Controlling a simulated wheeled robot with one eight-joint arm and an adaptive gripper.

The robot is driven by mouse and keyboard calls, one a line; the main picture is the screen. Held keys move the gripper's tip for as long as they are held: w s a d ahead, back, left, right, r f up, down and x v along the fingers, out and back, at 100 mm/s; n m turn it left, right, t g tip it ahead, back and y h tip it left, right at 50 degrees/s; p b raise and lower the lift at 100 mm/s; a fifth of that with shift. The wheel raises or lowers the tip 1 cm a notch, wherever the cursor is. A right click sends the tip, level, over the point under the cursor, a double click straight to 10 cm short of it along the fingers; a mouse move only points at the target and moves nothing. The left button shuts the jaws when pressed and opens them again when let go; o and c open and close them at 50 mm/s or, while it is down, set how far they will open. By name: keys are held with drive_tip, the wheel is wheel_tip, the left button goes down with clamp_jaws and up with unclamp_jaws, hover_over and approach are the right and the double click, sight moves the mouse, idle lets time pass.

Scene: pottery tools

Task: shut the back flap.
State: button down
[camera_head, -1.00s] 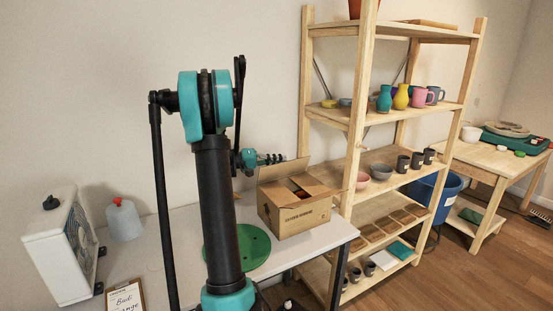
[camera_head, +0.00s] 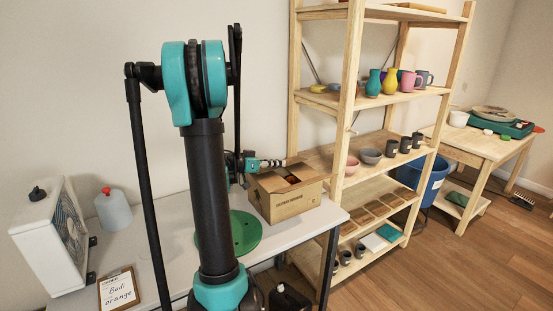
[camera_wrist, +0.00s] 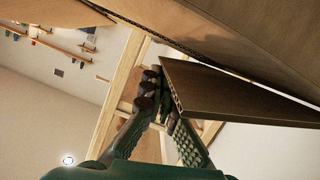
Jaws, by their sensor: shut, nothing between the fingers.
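The cardboard box (camera_head: 298,206) stands on the white table, with dark and orange contents showing through its partly open top. My gripper (camera_head: 282,162) is at the back edge of the box top, shut and empty. In the wrist view my gripper (camera_wrist: 160,88) has its fingertips together, right beside the edge of a brown cardboard flap (camera_wrist: 215,92). Whether they touch it I cannot tell. A larger cardboard panel (camera_wrist: 250,35) fills the upper right of the wrist view. The back flap no longer stands clearly upright in the head view; its exact angle is hard to tell.
A green disc (camera_head: 243,232) lies on the white table (camera_head: 180,240) beside the box. The wooden shelf rack (camera_head: 346,110) with pottery stands close to the box's right. A white bottle (camera_head: 114,213), a fan unit (camera_head: 48,240) and a clipboard (camera_head: 118,290) are at the left.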

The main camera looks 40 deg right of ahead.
drive_tip(key=shift+s+f+m, duration=0.2)
drive_tip(key=shift+f+m, duration=0.3)
drive_tip(key=shift+m, duration=0.1)
drive_tip(key=shift+s+f, duration=0.15)
drive_tip(key=shift+f, duration=0.4)
drive_tip(key=a+r, duration=0.2)
drive_tip(key=a, duration=0.1)
drive_tip(key=w+a+r, duration=0.1)
drive_tip(key=a+r, duration=0.1)
drive_tip(key=a, duration=0.1)
drive_tip(key=w+a+r, duration=0.1)
drive_tip(key=a+r, duration=0.1)
drive_tip(key=a, duration=0.1)
drive_tip(key=shift+w+a+r, duration=0.1)
drive_tip(key=shift+a+r, duration=0.05)
drive_tip(key=shift+a, duration=0.15)
